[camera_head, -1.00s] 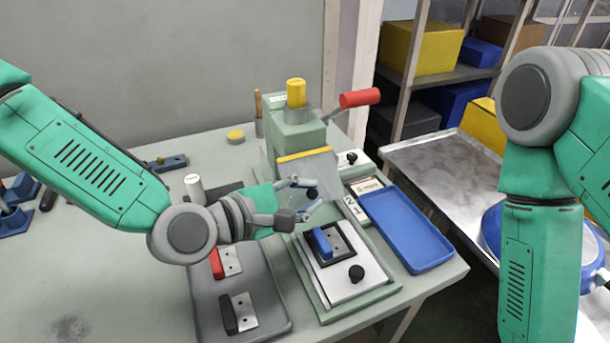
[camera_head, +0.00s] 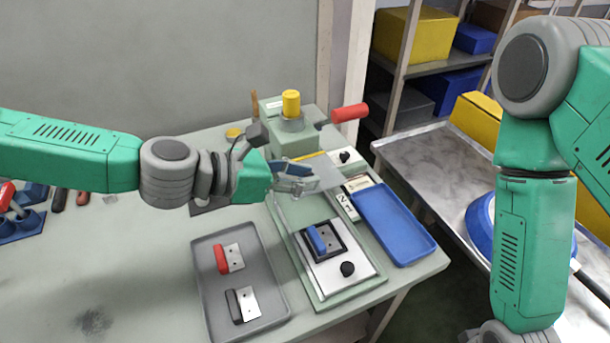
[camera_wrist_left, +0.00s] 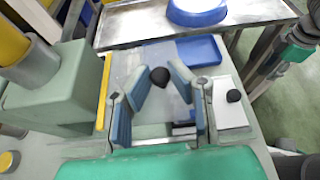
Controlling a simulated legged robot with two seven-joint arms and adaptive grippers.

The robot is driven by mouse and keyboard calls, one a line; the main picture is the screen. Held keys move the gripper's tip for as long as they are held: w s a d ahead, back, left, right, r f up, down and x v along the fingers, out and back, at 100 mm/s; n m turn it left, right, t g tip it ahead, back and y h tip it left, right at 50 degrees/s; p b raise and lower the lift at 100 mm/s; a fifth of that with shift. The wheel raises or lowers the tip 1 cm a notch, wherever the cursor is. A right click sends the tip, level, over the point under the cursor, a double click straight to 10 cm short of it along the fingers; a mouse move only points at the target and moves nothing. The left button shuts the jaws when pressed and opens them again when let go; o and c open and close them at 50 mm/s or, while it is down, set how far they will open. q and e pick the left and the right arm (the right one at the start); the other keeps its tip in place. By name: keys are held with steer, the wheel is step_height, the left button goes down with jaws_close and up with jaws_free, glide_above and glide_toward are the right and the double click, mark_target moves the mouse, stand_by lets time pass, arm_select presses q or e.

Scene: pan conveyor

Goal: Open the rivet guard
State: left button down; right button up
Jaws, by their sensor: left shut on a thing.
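The rivet guard (camera_head: 326,172) is a clear panel with a yellow edge strip, on the front of the green rivet press (camera_head: 295,140). It is tilted up, sticking out from the press. In the left wrist view the guard (camera_wrist_left: 137,62) shows with its round black knob (camera_wrist_left: 159,76) between my fingertips. My left gripper (camera_head: 300,180) is shut on that knob; it also shows in the left wrist view (camera_wrist_left: 162,84). In the head view the gripper hides the knob. My right arm is at the right; its gripper is out of view.
A blue-handled part (camera_head: 318,239) sits in the fixture below the guard, beside a black knob (camera_head: 347,269). A blue tray (camera_head: 398,222) lies to the right. A grey tray (camera_head: 205,285) with red- and black-handled parts lies front left. A red lever (camera_head: 350,113) sticks out right.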

arm_select(q)
steer(key=shift+w+a+r+n, duration=0.1)
steer(key=shift+w+r+n, duration=0.1)
steer(key=shift+r+n, duration=0.1)
steer(key=shift+r, duration=0.1)
stand_by(0.3)
steer(key=c, duration=1.5)
jaws_free()
steer(key=shift+o, duration=0.2)
steer(key=shift+a, duration=0.1)
steer(key=shift+a, duration=0.1)
steer(key=shift+a+r, duration=0.1)
steer(key=shift+a, duration=0.15)
steer(key=v, duration=1.1)
steer(key=shift+a, duration=0.25)
